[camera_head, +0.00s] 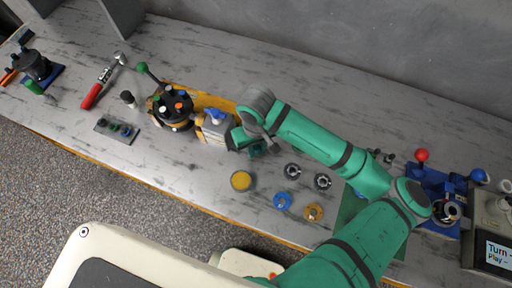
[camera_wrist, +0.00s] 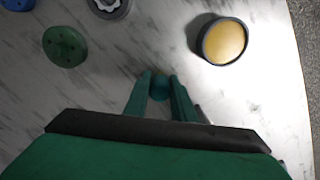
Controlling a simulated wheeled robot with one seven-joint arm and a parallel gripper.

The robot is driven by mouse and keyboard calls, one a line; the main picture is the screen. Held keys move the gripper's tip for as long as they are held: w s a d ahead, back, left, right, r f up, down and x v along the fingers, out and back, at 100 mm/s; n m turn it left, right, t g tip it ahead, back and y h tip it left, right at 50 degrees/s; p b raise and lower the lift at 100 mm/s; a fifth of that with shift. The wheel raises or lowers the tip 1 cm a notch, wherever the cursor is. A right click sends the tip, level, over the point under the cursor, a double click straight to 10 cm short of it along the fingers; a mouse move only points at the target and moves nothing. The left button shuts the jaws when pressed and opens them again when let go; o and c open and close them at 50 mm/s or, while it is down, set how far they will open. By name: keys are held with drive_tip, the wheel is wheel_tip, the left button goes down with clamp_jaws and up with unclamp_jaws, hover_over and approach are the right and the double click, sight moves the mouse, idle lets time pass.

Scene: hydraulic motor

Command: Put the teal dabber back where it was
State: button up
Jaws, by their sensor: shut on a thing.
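My gripper (camera_wrist: 160,84) is shut on the teal dabber (camera_wrist: 159,88), whose small rounded teal part shows between the two green fingers in the wrist view. The rest of the dabber is hidden by the fingers and the gripper body. I cannot tell whether it touches the table.
A green disc (camera_wrist: 65,46) lies left of the fingers. Dark rings (camera_head: 291,171), a blue disc (camera_head: 282,201) and an orange disc (camera_head: 313,212) lie to the right. A round black holder (camera_head: 172,108) and a grey strip (camera_head: 117,130) stand left. The table's front edge is close.

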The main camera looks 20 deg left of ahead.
drive_tip(key=shift+s+a, duration=0.2)
drive_tip(key=shift+a, duration=0.05)
drive_tip(key=o, duration=1.1)
drive_tip(key=shift+w+a+f, duration=0.1)
drive_tip(key=shift+c, duration=0.2)
drive_tip(key=shift+a, duration=0.15)
wheel_tip(320, 180, up, 12)
